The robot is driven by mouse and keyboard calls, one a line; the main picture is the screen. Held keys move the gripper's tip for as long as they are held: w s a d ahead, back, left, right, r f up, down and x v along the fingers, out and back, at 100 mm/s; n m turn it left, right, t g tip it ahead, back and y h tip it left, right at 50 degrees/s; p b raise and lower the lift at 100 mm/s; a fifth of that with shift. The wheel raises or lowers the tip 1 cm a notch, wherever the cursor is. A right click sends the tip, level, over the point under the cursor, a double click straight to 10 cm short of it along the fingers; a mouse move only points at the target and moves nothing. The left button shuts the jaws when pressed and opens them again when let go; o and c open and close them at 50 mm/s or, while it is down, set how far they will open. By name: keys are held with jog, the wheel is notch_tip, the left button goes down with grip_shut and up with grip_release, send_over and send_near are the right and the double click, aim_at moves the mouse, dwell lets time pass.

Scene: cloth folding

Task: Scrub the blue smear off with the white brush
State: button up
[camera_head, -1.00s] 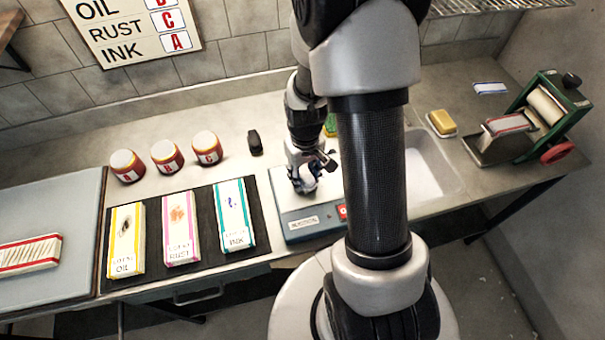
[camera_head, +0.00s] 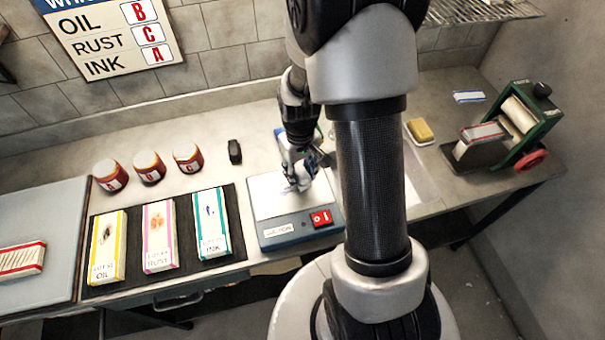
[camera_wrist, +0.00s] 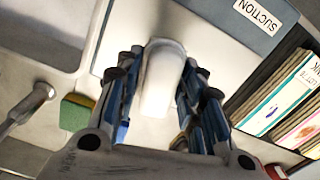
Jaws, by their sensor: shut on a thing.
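My gripper (camera_head: 301,172) is over the suction box (camera_head: 291,229), near its back right part. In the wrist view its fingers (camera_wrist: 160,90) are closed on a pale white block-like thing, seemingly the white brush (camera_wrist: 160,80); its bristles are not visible. A blue smear (camera_head: 211,211) shows on the white cloth labelled INK (camera_head: 213,226), left of the suction box. I cannot tell whether the brush touches the top.
Cloths labelled OIL (camera_head: 107,250) and RUST (camera_head: 160,240) lie on a dark mat (camera_head: 187,266). Several red jars (camera_head: 149,166) and a small black object (camera_head: 235,151) stand behind. A yellow sponge (camera_head: 421,130) and green roller press (camera_head: 520,125) are at right. A tap (camera_wrist: 30,105) stands near.

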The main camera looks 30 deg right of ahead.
jog(key=shift+w+d+r+p, duration=0.15)
jog(key=shift+r+p, duration=0.4)
jog(key=shift+r, duration=0.4)
jog(key=shift+r+p, duration=1)
jog(key=shift+r, duration=0.35)
